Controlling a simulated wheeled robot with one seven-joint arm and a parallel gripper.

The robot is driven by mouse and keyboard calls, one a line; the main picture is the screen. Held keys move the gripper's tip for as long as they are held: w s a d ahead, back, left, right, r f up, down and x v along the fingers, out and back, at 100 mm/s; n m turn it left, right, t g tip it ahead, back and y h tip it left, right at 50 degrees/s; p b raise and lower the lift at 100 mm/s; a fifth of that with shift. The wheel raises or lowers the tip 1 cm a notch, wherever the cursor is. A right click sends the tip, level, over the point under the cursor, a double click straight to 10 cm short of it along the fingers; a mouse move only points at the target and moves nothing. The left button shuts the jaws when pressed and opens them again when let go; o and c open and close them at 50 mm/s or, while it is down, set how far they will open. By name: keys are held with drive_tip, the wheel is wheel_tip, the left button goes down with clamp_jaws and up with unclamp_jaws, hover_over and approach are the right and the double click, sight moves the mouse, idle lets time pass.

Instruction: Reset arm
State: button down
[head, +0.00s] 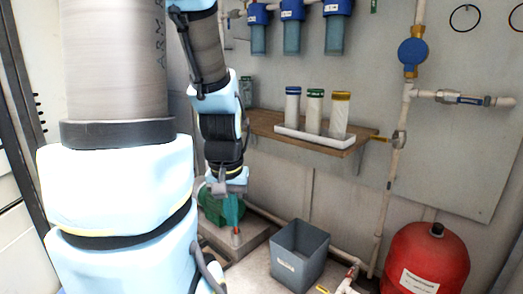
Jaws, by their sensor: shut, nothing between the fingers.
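My arm comes down from the top left, with its large light blue and grey links close to the camera. My gripper (226,188) hangs at the end of the arm, left of the picture's middle, pointing down. It is small here, shut and empty. It shows in front of a green pump-like unit (209,207) on a pale block. I cannot tell the distance between them. The part of the scene behind my big arm links is hidden.
A grey open bin (299,254) stands on the floor, with a red tank (425,262) to its right. A wooden shelf (362,140) carries a white tray (300,136) of filter cartridges (314,112). Blue filter housings (292,28) hang above. Pipes (393,165) run down the wall.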

wheel_tip(320, 180, up, 18)
drive_tip(key=p, duration=1.6)
drive_tip(key=shift+r, duration=0.2)
